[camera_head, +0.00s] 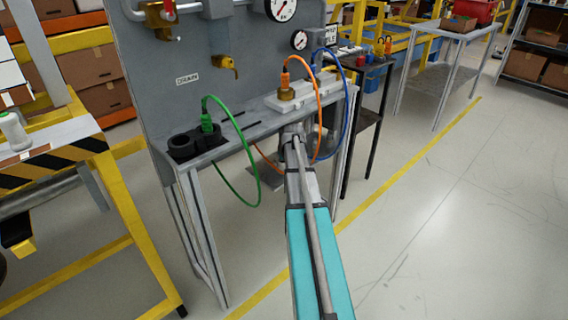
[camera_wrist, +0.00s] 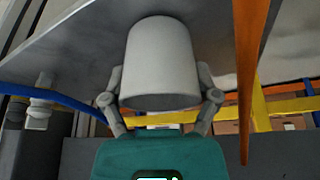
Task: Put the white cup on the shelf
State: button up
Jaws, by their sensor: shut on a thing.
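In the wrist view, the white cup (camera_wrist: 160,62) looks pale grey and sits between the two fingers of my gripper (camera_wrist: 162,100). The fingers press on its sides near its wide end. In the head view, my gripper (camera_head: 296,131) is at the front edge of the grey shelf (camera_head: 236,133) of the dashboard panel, and I cannot make out the cup there. In the wrist view, a flat grey surface (camera_wrist: 85,45) lies behind the cup. I cannot tell whether the cup touches it.
A green hose (camera_head: 222,176), an orange hose (camera_head: 319,105) and a blue hose (camera_head: 347,105) loop off the shelf's front. Black round holders (camera_head: 182,146) stand at its left and a white block (camera_head: 300,97) at its right.

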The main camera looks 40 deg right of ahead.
jog(key=shift+f, duration=0.2)
jog(key=o, duration=0.9)
jog(key=shift+c, duration=0.2)
jog(key=shift+r, duration=0.25)
jog(key=shift+s+a+r+p, duration=0.1)
jog(key=shift+s+r+p, duration=0.15)
jog(key=shift+r+p, duration=0.5)
jog(key=s+a, duration=0.3)
jog(key=s, duration=0.8)
jog(key=shift+s+a+f, duration=0.2)
jog(key=shift+a+f, duration=0.05)
jog(key=shift+a, duration=0.1)
